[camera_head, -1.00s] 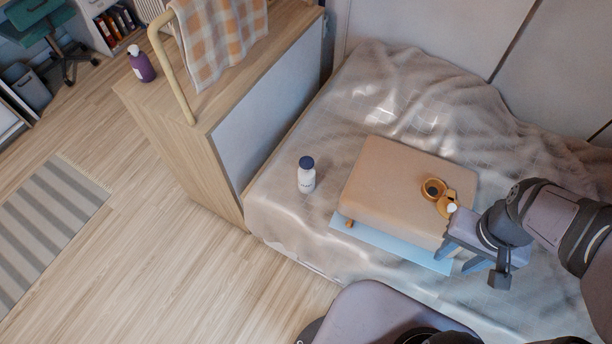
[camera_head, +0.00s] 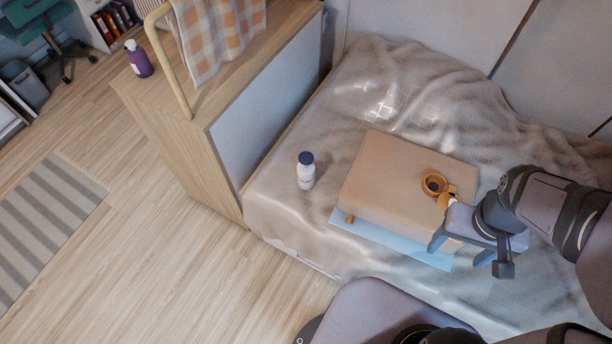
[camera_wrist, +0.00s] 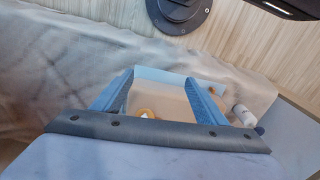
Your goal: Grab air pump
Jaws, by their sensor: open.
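What looks like the air pump (camera_head: 435,185) is an orange round piece with a dark centre. It lies on the right part of the tan box top on the bed. A second orange part with a white bit sits against it, partly hidden by my arm; I cannot tell if they are one object. My gripper (camera_head: 450,257) is open and empty, its fingers by the near right side of the box. In the wrist view, orange (camera_wrist: 143,113) shows low between the spread fingers (camera_wrist: 160,75), partly covered by the gripper body.
The tan box (camera_head: 385,185) rests on a light blue sheet (camera_head: 390,240) on the rumpled bed (camera_head: 290,230). A small orange piece (camera_head: 349,217) is at its left corner. A white bottle with a blue cap (camera_head: 306,175) stands left of it. A wooden cabinet (camera_head: 180,150) borders the bed.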

